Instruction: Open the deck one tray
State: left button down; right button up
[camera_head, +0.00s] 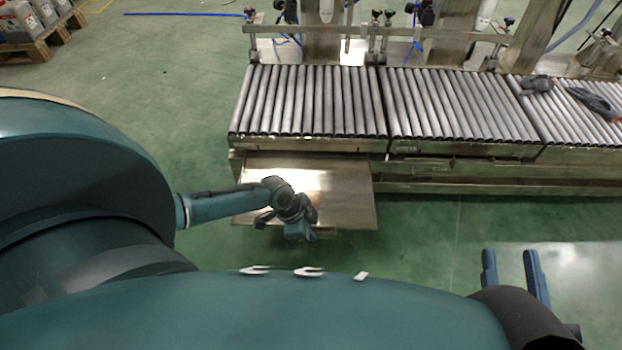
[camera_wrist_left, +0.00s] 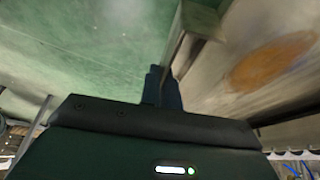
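The deck one tray (camera_head: 345,190) is a flat metal sheet sticking out from under the left section of the roller deck. Its front edge stands well clear of the frame. My left gripper (camera_head: 296,229) is at the tray's front edge, left of its right corner. In the left wrist view, my left gripper's fingers (camera_wrist_left: 163,88) are close together at a narrow metal strip of the tray (camera_wrist_left: 182,45) and look shut on it; the exact contact is partly hidden. My right gripper (camera_head: 511,272) is open and empty, over the floor at lower right, away from the deck.
Roller sections (camera_head: 310,100) run along the top of the deck, with dark objects (camera_head: 592,100) on the right one. Pallets with containers (camera_head: 30,30) stand at top left. Green floor (camera_head: 440,230) is free in front of the deck.

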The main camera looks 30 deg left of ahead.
pick_arm(q)
jog(key=shift+s+d, duration=0.2)
jog(key=shift+s, duration=0.2)
jog(key=c, duration=2.1)
grip_release()
jog(key=o, duration=0.5)
jog(key=shift+c, duration=0.2)
